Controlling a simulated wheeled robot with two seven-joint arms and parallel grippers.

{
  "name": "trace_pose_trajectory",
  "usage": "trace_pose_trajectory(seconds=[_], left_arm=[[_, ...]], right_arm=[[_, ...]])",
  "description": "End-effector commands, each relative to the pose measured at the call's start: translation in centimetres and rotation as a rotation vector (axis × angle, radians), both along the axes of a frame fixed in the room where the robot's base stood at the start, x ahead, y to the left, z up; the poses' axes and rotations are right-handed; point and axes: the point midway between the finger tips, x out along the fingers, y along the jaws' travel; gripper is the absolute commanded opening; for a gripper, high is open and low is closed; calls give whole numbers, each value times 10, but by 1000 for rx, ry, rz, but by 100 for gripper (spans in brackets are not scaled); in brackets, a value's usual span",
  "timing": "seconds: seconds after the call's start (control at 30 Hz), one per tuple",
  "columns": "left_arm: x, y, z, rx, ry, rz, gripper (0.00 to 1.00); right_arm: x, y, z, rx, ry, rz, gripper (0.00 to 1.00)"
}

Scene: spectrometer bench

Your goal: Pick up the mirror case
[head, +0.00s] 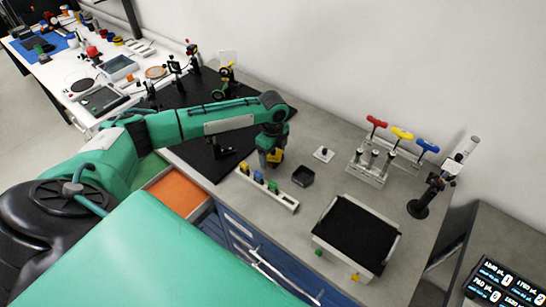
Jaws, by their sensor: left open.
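My left gripper (267,160) points down over the grey bench, its arm reaching in from the left. It is open. My right gripper does not show.
A white rail with coloured pieces (267,188) lies just in front of the gripper. A black-lined tray (391,247) stands at the front right. Behind it is a rack of coloured-handled tools (372,168). An orange-lined drawer (180,193) is open at the bench front.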

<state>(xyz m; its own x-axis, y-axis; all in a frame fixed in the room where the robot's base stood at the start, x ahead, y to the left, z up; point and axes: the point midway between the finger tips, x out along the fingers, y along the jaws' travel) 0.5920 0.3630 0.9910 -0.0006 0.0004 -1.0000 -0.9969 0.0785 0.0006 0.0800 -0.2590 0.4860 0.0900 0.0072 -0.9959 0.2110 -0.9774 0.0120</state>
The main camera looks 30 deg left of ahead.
Motion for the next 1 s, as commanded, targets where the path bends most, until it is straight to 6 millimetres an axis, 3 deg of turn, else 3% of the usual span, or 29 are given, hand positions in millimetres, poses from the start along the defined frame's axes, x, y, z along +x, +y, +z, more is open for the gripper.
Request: trace_pose_trajectory(seconds=[0.13, 0.33, 0.77, 1.0], left_arm=[[0, 0, 0, 0, 0, 0, 76], [0, 0, 0, 0, -1, 0, 39], [1, 0, 3, 0, -2, 0, 38], [1, 0, 26, 0, -4, -1, 38]], right_arm=[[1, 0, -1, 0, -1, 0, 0], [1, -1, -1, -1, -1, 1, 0], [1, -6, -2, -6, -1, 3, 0], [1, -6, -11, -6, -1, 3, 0]])
